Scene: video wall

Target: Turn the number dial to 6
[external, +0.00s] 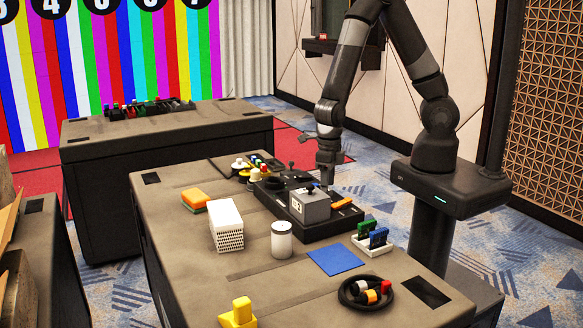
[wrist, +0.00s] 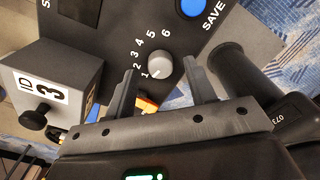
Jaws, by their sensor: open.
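The number dial is a round light-grey knob (wrist: 160,64) on a dark console, with the numbers 1 to 6 in an arc around its left and upper side. Its small mark seems to point at the lower left, near 1. My gripper (external: 327,180) is open and points down over the black console (external: 348,222). In the wrist view its two fingers stand on either side of the knob, with gaps on both sides. Whether the fingertips are down at knob height is hard to tell. In the external view the dial is hidden behind the gripper and the grey box.
A grey box marked ID 3 (wrist: 52,85) with a black knob stands close left of my gripper. A blue SAVE button (wrist: 192,8) is on the console beyond the dial. An orange piece (external: 341,204) lies beside the box. A white basket (external: 227,225) and jar (external: 281,240) stand farther left.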

